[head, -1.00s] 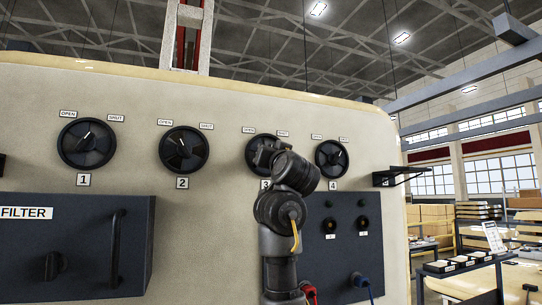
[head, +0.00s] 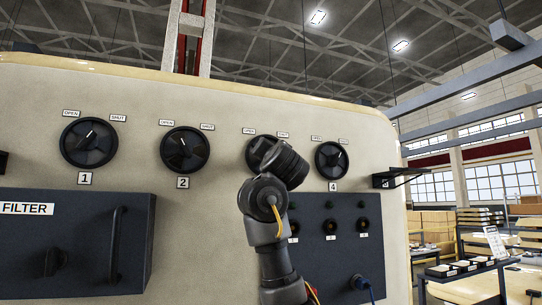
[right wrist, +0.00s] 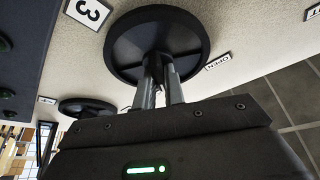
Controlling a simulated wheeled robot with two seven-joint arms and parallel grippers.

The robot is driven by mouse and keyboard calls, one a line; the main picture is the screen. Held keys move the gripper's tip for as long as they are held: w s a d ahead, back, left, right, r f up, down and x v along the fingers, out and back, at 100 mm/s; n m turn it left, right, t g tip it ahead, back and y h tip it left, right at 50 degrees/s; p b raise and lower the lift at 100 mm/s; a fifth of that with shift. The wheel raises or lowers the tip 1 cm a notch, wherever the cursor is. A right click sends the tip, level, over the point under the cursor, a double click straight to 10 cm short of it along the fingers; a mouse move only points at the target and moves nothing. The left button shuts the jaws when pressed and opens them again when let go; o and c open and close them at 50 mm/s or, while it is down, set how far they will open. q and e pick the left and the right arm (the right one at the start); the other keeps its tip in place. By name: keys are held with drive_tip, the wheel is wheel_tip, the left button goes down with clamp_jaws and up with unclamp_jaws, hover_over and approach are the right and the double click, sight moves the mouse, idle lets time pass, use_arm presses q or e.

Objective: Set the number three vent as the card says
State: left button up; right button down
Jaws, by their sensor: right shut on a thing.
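The number three vent (head: 252,148) is a round black dial on the cream cab wall, mostly hidden by my right arm in the head view. Its OPEN label (head: 249,131) and SHUT label (head: 283,135) show above it. In the right wrist view the vent's dark disc (right wrist: 140,45) fills the top, with the number 3 plate (right wrist: 88,10) beside it. My right gripper (right wrist: 160,75) is shut on the vent's central grip, which the fingers largely hide. A small white card (head: 494,240) stands at far right, too small to read. My left gripper is out of view.
Vent one (head: 88,143), vent two (head: 185,150) and vent four (head: 331,161) sit in the same row. Below are a filter box (head: 85,245) with a handle and a dark socket panel (head: 335,260). A small black bracket (head: 400,178) juts out at the wall's right edge.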

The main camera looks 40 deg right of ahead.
drive_tip(key=c, duration=1.5)
unclamp_jaws()
drive_tip(key=b+v, duration=1.1)
drive_tip(key=shift+d+f, duration=0.1)
drive_tip(key=shift+d, duration=0.05)
